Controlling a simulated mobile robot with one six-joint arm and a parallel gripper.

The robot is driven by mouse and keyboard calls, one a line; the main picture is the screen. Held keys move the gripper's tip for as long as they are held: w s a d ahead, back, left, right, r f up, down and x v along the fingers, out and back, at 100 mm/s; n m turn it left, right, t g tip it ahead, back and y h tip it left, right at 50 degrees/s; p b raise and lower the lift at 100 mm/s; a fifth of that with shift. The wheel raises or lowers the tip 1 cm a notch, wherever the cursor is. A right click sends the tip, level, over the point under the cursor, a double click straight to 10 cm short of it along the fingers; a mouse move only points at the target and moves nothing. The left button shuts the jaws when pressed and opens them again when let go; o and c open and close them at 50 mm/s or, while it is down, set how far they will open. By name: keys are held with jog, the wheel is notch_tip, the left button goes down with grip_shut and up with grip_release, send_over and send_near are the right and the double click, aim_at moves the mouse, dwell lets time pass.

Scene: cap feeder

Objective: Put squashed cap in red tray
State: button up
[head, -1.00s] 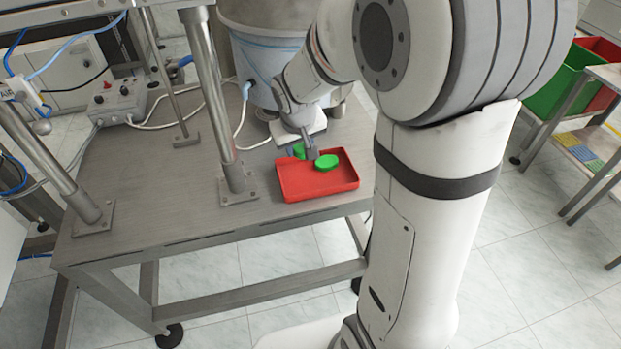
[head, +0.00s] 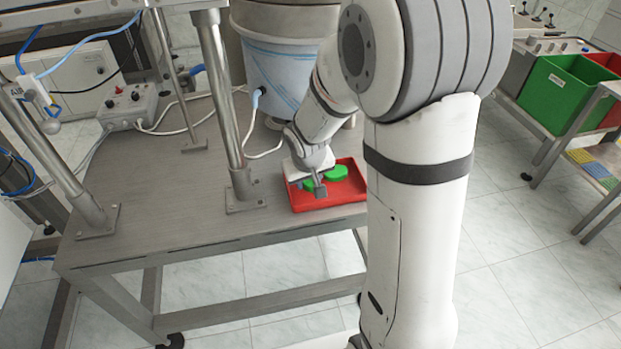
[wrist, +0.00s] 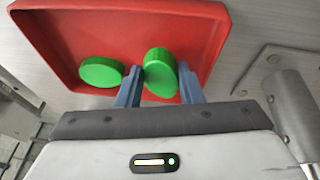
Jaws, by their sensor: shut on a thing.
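A red tray (head: 352,194) lies on the metal table. My gripper (head: 319,190) is over the left part of the tray. In the wrist view my gripper (wrist: 160,86) is shut on a green cap (wrist: 160,70), which stands tilted between the two fingers. It also shows in the head view (head: 311,185), partly hidden by the gripper. A second green cap (wrist: 99,72) lies flat in the tray, beside the fingers and apart from them; it also shows in the head view (head: 338,172). I cannot tell whether the held cap touches the tray floor, or clearly which cap is squashed.
A metal post (head: 228,110) rises from the table just left of the tray. A large bucket (head: 278,75) stands behind it. A control box (head: 130,106) with cables sits at the back left. Green (head: 556,95) and red bins stand at the far right. The table's front left is clear.

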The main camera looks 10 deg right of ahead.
jog(key=shift+f+b, duration=0.4)
jog(key=shift+f, duration=0.05)
jog(key=o, duration=1)
jog(key=shift+o, duration=0.2)
jog(key=shift+r+p, duration=0.65)
jog(key=shift+p, duration=0.05)
jog(key=p+v, duration=0.2)
jog(key=v, duration=1)
jog(key=s+d+r+g, duration=0.1)
jog(key=s, duration=0.7)
jog(key=s+d+r+m+y, duration=0.1)
jog(key=s, duration=0.7)
jog(key=shift+s+d+r+m+g, duration=0.25)
jog(key=shift+r+m+g, duration=0.05)
jog(key=shift+r+g, duration=0.1)
